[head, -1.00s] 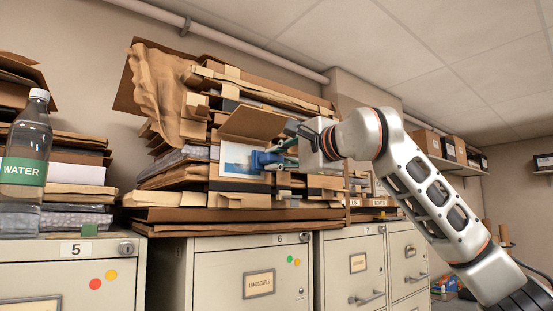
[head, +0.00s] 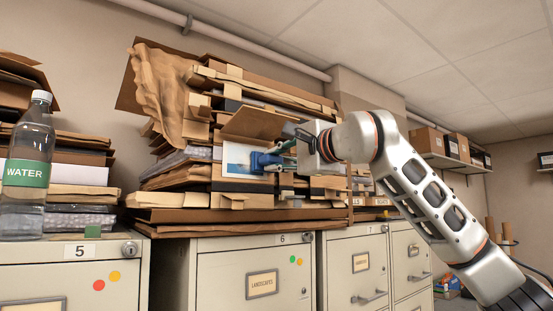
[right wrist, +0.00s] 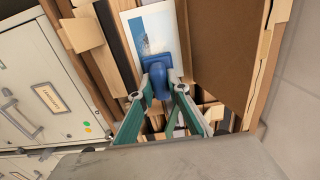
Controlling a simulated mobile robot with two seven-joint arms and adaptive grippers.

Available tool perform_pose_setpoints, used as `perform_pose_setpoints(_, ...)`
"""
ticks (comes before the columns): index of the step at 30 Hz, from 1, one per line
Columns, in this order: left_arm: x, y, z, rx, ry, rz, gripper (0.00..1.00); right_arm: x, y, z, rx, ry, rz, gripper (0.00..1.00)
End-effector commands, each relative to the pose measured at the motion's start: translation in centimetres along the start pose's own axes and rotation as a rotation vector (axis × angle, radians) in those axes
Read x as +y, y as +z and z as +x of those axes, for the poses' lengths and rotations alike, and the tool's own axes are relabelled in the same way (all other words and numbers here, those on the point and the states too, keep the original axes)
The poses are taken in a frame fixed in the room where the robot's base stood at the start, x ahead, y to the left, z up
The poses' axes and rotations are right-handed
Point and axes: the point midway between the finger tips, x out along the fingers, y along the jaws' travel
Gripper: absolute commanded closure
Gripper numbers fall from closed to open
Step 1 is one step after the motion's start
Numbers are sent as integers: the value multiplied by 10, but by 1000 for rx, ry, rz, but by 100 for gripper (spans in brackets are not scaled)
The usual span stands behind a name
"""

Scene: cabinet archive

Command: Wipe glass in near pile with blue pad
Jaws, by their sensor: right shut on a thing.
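The blue pad (head: 265,161) is in my right gripper (head: 281,161), whose fingers are shut on its handle. The framed picture, white-bordered with a blue image, is the glass (head: 235,156) in the near pile (head: 190,195). The pad is at the glass's right part and hides some of it. In the right wrist view the pad (right wrist: 157,66) overlaps the lower part of the glass (right wrist: 158,32); I cannot tell whether they touch. My left gripper is not in view.
A brown board (head: 256,123) juts out just above the glass. The pile of folders and frames stands on cabinet 6 (head: 225,260). A water bottle (head: 28,165) stands on cabinet 5 (head: 60,265) at the left. Boxes (head: 428,141) sit on a shelf at the right.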

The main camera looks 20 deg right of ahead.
Motion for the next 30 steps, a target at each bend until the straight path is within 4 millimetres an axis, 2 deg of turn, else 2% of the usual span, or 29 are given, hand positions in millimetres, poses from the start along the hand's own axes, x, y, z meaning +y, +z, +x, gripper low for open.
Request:
perform_pose_setpoints(13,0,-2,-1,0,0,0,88,0,3,5,-1,0,0,100)
perform_pose_setpoints(30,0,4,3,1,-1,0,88,0,42,3,0,0,-1,100)
